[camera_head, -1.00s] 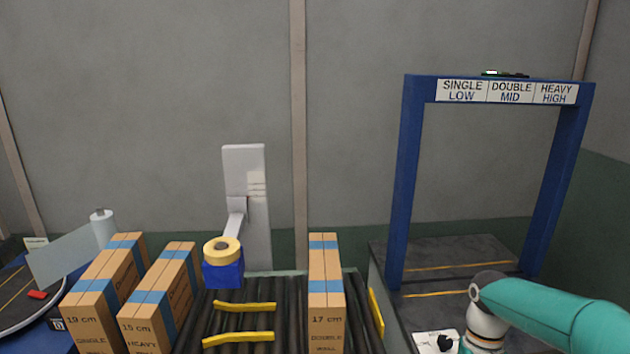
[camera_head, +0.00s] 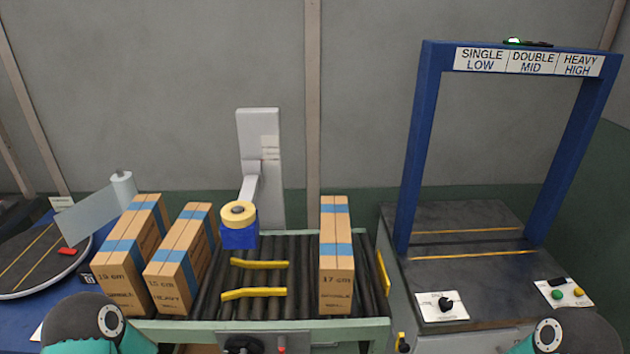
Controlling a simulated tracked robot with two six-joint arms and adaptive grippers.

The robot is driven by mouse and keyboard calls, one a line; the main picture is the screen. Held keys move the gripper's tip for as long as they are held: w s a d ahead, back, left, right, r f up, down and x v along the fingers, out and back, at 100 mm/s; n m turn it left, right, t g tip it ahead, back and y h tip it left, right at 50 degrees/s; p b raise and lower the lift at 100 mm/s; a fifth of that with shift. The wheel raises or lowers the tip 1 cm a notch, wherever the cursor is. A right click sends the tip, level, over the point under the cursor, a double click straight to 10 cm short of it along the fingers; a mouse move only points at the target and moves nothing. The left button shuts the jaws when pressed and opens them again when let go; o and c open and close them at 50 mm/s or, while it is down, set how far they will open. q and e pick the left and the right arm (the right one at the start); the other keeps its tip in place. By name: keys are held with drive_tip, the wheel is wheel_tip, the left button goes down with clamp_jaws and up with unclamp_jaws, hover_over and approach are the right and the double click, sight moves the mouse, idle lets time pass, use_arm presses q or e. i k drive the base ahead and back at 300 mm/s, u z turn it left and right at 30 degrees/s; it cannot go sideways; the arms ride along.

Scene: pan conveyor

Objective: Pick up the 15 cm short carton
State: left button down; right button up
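The 15 cm carton (camera_head: 183,262), marked heavy, is brown with blue tape bands. It stands upright at the left side of the roller conveyor, between the 19 cm carton (camera_head: 130,257) and the yellow guide bars. Only parts of my arms show: a dark joint with a teal link at the bottom left, and another at the bottom right. Both are in front of the conveyor and apart from the cartons. Neither gripper is in view.
The 17 cm carton (camera_head: 336,262) stands on the right of the rollers (camera_head: 300,292). A tape roll on a blue holder (camera_head: 239,238) is right of the 15 cm carton. A blue gate (camera_head: 417,150) spans the dark table at right. A round turntable (camera_head: 30,262) is at left.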

sight(175, 277)
drive_tip(key=z, duration=1.7)
drive_tip(key=i, duration=0.1)
drive_tip(key=u, duration=3.1)
drive_tip(key=k, duration=0.85)
drive_tip(key=z, duration=0.05)
drive_tip(key=i, duration=1)
drive_tip(key=z, duration=0.05)
